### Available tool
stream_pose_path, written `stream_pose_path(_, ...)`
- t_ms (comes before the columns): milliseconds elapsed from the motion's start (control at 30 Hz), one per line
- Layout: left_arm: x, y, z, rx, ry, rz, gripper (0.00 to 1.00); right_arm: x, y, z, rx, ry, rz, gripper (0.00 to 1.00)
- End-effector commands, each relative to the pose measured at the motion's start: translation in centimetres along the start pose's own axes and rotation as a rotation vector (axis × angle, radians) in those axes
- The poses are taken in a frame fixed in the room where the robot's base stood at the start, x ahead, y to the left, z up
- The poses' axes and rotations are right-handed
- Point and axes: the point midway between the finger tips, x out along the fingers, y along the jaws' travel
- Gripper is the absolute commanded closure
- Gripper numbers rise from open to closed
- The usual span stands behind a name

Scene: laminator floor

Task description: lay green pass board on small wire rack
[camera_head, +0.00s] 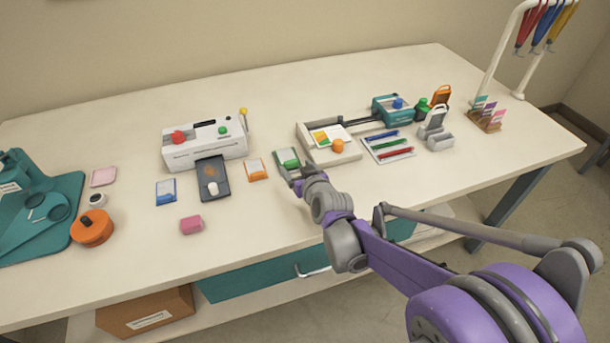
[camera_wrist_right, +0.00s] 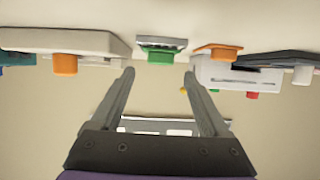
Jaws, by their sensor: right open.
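The green pass board (camera_head: 288,157) is near the middle of the table, right of the orange board. A green block also shows straight ahead in the right wrist view (camera_wrist_right: 160,57). It sits on a flat grey, frame-like base (camera_wrist_right: 161,43), which may be the small wire rack; I cannot tell for sure. My right gripper (camera_head: 299,178) is just in front of the green board, low over the table. In its wrist view the two fingers (camera_wrist_right: 158,76) are open, with nothing between them, and point at the green block, apart from it. My left gripper is out of view.
An orange board (camera_head: 256,170), black plate (camera_head: 214,181) and white laminator (camera_head: 204,146) stand to the left. A beige trimmer (camera_head: 313,153) with an orange knob and a pen tray (camera_head: 372,151) are close on the right.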

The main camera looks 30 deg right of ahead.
Motion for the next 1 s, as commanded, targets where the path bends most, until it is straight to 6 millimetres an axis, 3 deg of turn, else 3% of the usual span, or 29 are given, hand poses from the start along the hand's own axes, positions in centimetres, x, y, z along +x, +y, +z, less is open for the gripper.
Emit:
stream_pose_path(100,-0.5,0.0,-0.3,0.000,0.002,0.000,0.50,-2.7,0.0,-0.1,0.002,0.000,0.000,0.21)
stream_pose_path(300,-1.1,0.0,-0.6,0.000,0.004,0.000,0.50,-5.9,0.0,-0.1,0.001,0.001,0.000,0.21)
stream_pose_path(667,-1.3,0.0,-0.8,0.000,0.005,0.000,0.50,-7.8,-0.6,0.3,-0.003,-0.018,-0.014,0.21)
stream_pose_path(767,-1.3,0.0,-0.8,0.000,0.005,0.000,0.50,-9.5,-3.1,2.2,-0.018,-0.108,-0.072,0.21)
stream_pose_path(900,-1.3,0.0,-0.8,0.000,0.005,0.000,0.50,-14.5,-7.4,7.3,-0.061,-0.341,-0.165,0.21)
stream_pose_path(1000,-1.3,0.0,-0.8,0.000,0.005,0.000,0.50,-18.2,-8.6,10.9,-0.096,-0.497,-0.185,0.21)
